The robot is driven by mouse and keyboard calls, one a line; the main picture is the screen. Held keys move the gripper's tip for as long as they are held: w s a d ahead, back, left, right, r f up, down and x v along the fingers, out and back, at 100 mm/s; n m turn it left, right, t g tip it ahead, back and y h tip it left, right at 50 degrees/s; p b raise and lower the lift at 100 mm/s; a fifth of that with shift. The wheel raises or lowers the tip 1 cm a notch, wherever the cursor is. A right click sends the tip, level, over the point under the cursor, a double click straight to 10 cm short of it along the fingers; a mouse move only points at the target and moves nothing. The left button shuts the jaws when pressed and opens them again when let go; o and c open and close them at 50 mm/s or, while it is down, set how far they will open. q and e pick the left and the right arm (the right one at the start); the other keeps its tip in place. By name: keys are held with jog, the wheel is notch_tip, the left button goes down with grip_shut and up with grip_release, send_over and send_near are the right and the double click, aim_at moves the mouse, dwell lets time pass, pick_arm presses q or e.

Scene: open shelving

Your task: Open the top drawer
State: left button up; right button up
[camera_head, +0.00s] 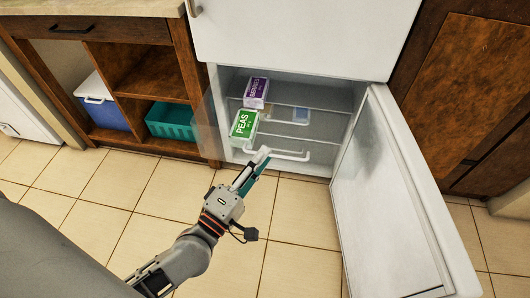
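The white lower compartment (322,92) of the fridge stands open, with its door (385,190) swung out to the right. Inside it a clear wire-edged drawer or shelf shows, and a white bar handle (290,156) runs along its lower front. My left gripper (264,157) is at the left end of this bar, its fingertips overlapping it in the picture. I cannot tell whether they touch or close on it. A wooden cabinet at the upper left has a top drawer (105,29) with a dark handle (72,29); it looks shut. My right gripper is out of view.
A purple box (256,92) and a green peas box (243,125) sit at the compartment's left. A blue-and-white cooler (100,108) and a teal bin (172,121) stand in the cabinet's open shelves. The tiled floor (300,215) in front is clear. The open door bounds the right side.

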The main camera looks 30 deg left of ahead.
pick_arm(q)
jog(key=shift+s+a+f+b, duration=0.1)
jog(key=shift+s+f+b, duration=0.15)
jog(key=shift+s, duration=0.55)
jog(key=shift+s+a+f+b, duration=0.1)
jog(key=shift+s+f, duration=0.1)
jog(key=shift+s, duration=0.6)
jog(key=shift+r+p, duration=0.1)
jog(key=shift+p, duration=0.2)
